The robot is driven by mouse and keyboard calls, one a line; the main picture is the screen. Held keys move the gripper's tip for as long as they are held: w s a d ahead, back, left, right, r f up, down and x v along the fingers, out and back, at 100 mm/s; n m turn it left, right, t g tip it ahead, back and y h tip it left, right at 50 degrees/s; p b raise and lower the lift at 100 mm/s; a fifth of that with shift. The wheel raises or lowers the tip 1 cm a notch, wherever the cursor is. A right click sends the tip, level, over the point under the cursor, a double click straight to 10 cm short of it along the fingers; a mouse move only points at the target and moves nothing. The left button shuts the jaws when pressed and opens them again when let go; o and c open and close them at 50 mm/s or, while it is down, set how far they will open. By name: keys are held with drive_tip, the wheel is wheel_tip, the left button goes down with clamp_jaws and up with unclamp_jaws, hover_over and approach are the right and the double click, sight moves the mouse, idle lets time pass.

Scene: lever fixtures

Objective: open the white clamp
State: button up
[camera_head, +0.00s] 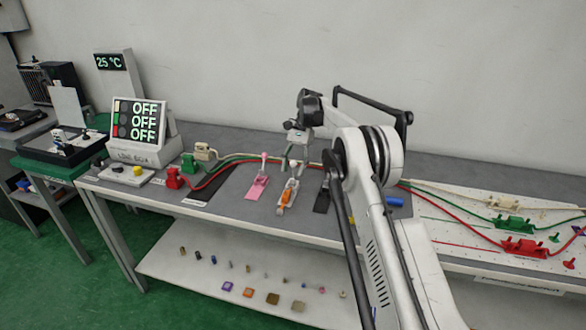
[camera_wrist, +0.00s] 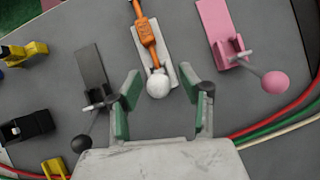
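The white clamp (camera_head: 291,185) lies on the grey bench, with an orange piece (camera_head: 284,198) along its plate. In the wrist view, the white clamp's plate (camera_wrist: 168,52) and its round white knob (camera_wrist: 158,86) are at upper centre, with the orange piece (camera_wrist: 146,32) running up from the knob. My gripper (camera_head: 294,166) points down over the clamp's knob end. In the wrist view my gripper (camera_wrist: 162,84) is open, its green-padded fingers on either side of the knob in the picture. I see no contact; the height gap cannot be told.
A pink clamp (camera_head: 256,187) stands left of the white one, and a black clamp (camera_head: 322,198) right. In the wrist view the pink ball knob (camera_wrist: 275,82) and black ball knob (camera_wrist: 82,144) flank my fingers. Red, green and white cables run behind. A line box (camera_head: 142,140) reads OFF.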

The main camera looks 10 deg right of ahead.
drive_tip(key=shift+r, duration=0.1)
wheel_tip(320, 180, up, 10)
drive_tip(key=shift+f, duration=0.1)
idle(0.4)
